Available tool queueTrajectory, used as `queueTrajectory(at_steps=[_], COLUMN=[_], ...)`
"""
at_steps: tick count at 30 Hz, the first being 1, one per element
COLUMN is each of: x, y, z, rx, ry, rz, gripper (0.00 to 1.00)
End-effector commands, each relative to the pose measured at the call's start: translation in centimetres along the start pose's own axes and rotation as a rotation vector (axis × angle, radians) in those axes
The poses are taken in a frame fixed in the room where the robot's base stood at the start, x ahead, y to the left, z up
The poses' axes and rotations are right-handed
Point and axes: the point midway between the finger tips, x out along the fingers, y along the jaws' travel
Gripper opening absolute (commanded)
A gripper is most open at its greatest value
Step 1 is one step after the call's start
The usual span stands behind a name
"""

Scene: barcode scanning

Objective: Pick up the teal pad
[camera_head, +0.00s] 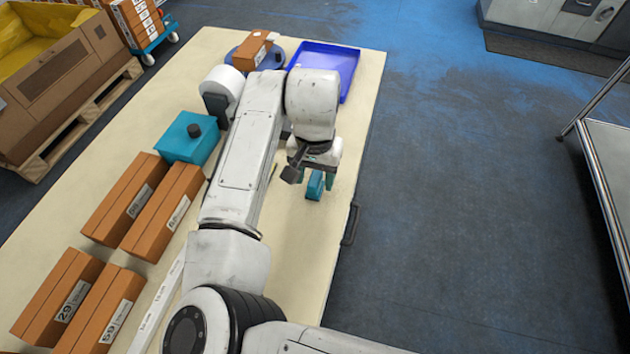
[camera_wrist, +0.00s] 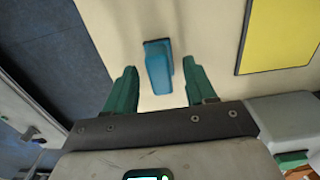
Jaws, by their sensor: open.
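The teal pad (camera_head: 315,186) is a small blue-teal block on the cream table (camera_head: 300,260), near its right edge. In the wrist view the teal pad (camera_wrist: 158,66) stands ahead of and between my gripper's green fingertips, apart from both. My gripper (camera_wrist: 159,82) is open and empty. In the head view my gripper (camera_head: 316,166) is just above and behind the pad, and my arm partly hides the area around it.
A blue tray (camera_head: 345,62) and a round blue stand (camera_head: 240,62) bearing a brown box are at the table's far end. A teal box (camera_head: 188,140) and several brown boxes (camera_head: 128,200) lie left of my arm. A yellow sheet (camera_wrist: 281,36) shows in the wrist view.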

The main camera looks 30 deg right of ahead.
Motion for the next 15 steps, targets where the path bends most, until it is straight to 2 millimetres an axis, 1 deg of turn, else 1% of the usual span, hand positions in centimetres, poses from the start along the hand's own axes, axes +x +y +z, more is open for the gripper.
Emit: queueTrajectory(at_steps=[1,4,11,15], x=[0.56,1.27,1.47,1.45], y=[0.01,0.04,0.03,0.03], z=[0.01,0.01,-0.02,-0.02], rx=[-0.001,0.000,0.000,0.000], ry=[0.000,0.000,0.001,0.001], rz=[0.001,0.000,0.000,0.000], gripper=[0.55,0.55,0.55,0.44])
